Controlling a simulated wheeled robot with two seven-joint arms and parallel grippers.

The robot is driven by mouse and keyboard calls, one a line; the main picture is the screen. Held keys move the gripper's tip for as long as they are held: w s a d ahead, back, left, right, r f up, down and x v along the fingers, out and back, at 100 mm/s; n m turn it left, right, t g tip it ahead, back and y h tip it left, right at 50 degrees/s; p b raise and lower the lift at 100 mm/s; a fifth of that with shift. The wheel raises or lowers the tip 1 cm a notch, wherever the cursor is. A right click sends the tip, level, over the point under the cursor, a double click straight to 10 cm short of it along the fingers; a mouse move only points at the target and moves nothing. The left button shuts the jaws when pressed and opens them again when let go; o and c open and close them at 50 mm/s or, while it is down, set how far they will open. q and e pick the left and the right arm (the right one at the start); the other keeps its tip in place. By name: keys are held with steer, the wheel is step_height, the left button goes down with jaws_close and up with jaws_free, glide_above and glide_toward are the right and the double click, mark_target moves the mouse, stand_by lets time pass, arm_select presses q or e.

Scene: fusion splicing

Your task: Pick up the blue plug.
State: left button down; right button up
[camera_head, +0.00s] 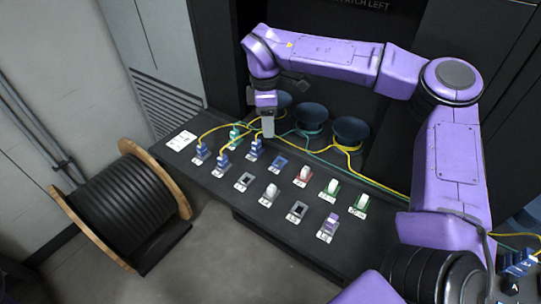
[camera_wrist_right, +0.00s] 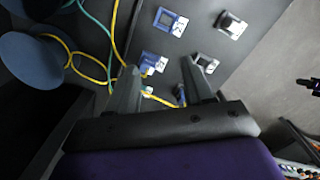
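Several blue plugs on yellow cables stand upright in holders on the dark bench. In the head view one is at the left (camera_head: 200,152), one beside it (camera_head: 222,160), and one (camera_head: 255,148) is nearest my right gripper. My right gripper (camera_head: 268,127) hangs just above and slightly right of that nearest plug. In the right wrist view the right gripper (camera_wrist_right: 162,72) is open, its fingers apart. I cannot see my left gripper.
A green plug (camera_head: 235,134) stands behind the blue ones. Dark round spools (camera_head: 311,116) with yellow and green cables stand behind. A large cable reel (camera_head: 125,208) stands at left.

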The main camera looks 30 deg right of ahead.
mark_target(256, 142)
steer(key=w+m, duration=0.3)
steer(key=m, duration=1)
steer(key=w+m, duration=0.2)
steer(key=m, duration=1)
steer(key=shift+y, duration=0.3)
steer(key=f, duration=0.3)
steer(key=a+f, duration=0.1)
steer(key=f, duration=0.6)
steer(key=shift+a+f, duration=0.2)
steer(key=shift+f, duration=0.5)
steer(key=c, duration=0.9)
